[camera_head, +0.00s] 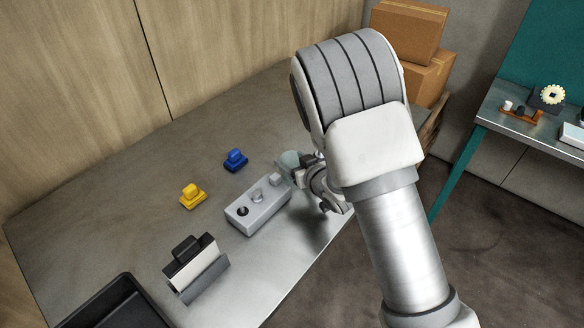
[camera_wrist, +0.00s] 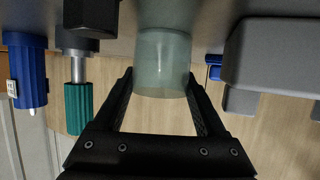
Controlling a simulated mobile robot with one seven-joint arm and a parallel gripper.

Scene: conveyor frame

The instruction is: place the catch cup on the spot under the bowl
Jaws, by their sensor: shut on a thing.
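The catch cup is a translucent pale green cup (camera_head: 289,160), largely covered by my gripper in the head view. In the wrist view the cup (camera_wrist: 162,65) sits between my two black fingers. My gripper (camera_wrist: 160,98) is shut on its sides. In the head view my gripper (camera_head: 298,171) is at the far right end of the grey block, over the table's right side. I cannot pick out the bowl or the spot under it in either view.
On the table (camera_head: 130,195) are a grey block (camera_head: 257,210) with posts, a yellow piece (camera_head: 192,196), a blue piece (camera_head: 235,160), a black-and-silver holder (camera_head: 195,268) and a black tray (camera_head: 122,300). The wrist view shows a blue ribbed part (camera_wrist: 28,75) and a green ribbed part (camera_wrist: 79,108).

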